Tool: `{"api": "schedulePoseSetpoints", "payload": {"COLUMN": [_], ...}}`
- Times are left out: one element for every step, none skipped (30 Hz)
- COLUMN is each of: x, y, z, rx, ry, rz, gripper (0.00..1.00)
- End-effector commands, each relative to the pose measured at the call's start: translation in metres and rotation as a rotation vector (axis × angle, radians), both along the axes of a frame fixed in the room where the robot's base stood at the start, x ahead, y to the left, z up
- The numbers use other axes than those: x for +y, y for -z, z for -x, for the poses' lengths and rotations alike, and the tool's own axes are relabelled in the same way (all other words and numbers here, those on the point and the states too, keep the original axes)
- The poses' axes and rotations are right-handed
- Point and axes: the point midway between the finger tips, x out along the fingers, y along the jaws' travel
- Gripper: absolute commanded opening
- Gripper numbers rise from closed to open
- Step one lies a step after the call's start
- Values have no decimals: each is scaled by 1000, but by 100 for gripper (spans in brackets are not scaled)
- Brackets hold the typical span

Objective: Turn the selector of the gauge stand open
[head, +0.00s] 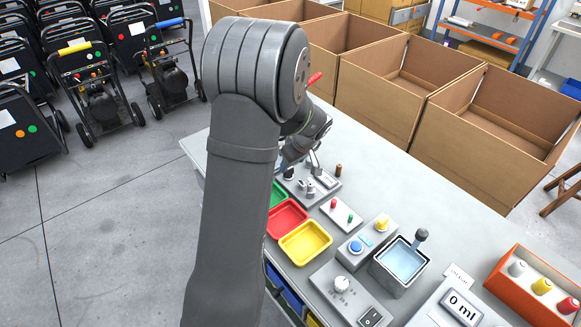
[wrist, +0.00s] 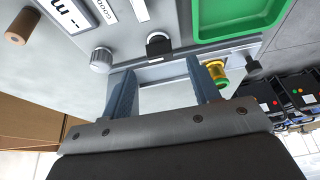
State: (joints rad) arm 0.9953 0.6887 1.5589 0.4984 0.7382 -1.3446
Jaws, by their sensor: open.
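The grey gauge stand (head: 322,185) stands on the bench just past my arm, with a display, a silver knob and a small dark knob. In the wrist view its silver knob (wrist: 101,60) is left of my gripper (wrist: 161,68). A dark knob with a light front (wrist: 158,45), which looks like the selector, lies just beyond the gap between my fingertips. My gripper is open with nothing between its fingers. I cannot tell whether a finger touches the stand. My arm hides much of my gripper (head: 286,164) in the head view.
A brown peg (head: 338,170) stands beside the gauge stand. Green, red (head: 287,219) and yellow (head: 306,243) trays lie in front. A yellow-green fitting (wrist: 216,73) is right of my right finger. Cardboard bins (head: 375,85) line the back; bare bench (head: 400,170) lies between.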

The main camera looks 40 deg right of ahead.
Motion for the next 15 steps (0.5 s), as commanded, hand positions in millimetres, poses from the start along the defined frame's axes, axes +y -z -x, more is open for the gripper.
{"api": "schedulePoseSetpoints", "payload": {"x": [-1,-1,-1,-1,-1,-1,-1,-1,-1,-1,-1,-1,-1,-1,-1], "y": [-13,-19,-29,-35,-42,-51,-58,-64,-72,-78,-83,-90,-95,-99,-103], "z": [5,8,11,14,17,21,24,26,30,32,35,38,39,41,43], "rx": [-3,-3,-3,-2,-2,-2,-2,-3,-2,-2,-1,-1,-1,-1,-1], "ry": [2,2,2,2,1,2,2,3,2,2,1,1,0,1,1], "rz": [5,3,5,5,5,5,4,4,3,5,3,3,3,2,2], "gripper": [56,56,56,56,56,56,56,56,56,56,56,56,56,56,56]}}
